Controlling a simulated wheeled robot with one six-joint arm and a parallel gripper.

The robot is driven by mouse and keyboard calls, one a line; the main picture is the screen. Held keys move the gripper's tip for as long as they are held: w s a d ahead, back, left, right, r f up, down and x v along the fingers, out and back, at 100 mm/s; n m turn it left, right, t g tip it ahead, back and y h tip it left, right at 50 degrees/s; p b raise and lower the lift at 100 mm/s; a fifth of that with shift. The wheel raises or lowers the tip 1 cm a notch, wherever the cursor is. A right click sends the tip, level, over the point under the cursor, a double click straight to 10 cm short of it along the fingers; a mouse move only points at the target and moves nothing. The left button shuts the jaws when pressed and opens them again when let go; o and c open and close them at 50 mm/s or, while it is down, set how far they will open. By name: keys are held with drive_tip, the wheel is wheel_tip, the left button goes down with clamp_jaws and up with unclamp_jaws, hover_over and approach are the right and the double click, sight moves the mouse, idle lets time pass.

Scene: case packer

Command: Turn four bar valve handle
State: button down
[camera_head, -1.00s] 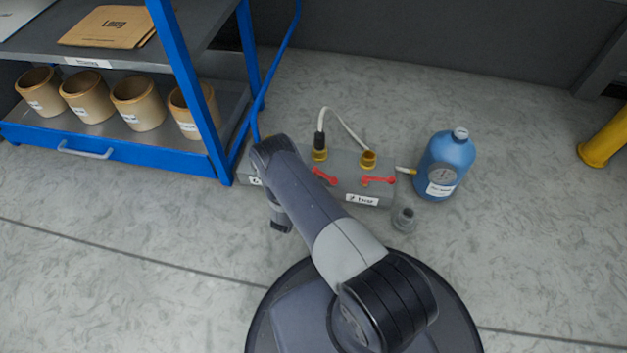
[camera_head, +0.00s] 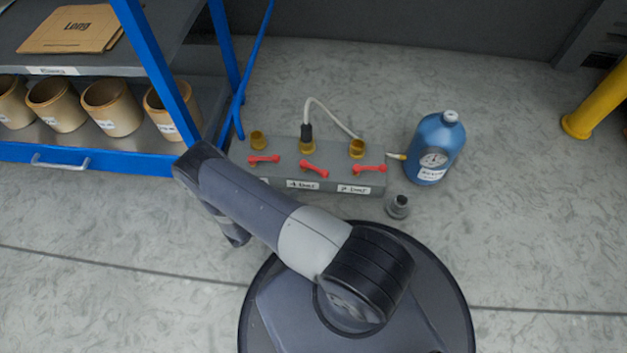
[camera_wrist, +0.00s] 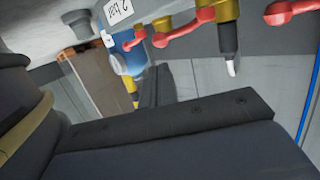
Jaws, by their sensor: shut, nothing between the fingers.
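A grey valve block (camera_head: 335,182) lies on the floor with three red bar handles in a row. The middle handle (camera_head: 314,168) sits above a label that seems to read 4 bar (camera_head: 303,185) and is tilted, its right end lower. The left handle (camera_head: 263,159) and the right handle (camera_head: 369,169), by the 2 bar label (camera_head: 354,189), lie nearly level. In the wrist view red handles (camera_wrist: 185,27) show at the top, beyond my gripper (camera_wrist: 157,76), which is shut, empty and apart from them. In the head view my arm hides most of the gripper.
A black plug with a white hose (camera_head: 318,102) stands in the middle brass port. A blue bottle (camera_head: 436,150) stands right of the block, with a small grey fitting (camera_head: 398,206) in front. A blue shelf rack (camera_head: 100,155) with pots is left. Floor in front is clear.

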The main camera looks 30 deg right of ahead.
sight(314, 168)
drive_tip(key=b+x, duration=0.3)
drive_tip(key=x, duration=0.7)
drive_tip(key=shift+w+d, duration=0.15)
drive_tip(key=shift+d, duration=0.15)
drive_tip(key=shift+d+t, duration=0.1)
drive_tip(key=shift+t, duration=0.2)
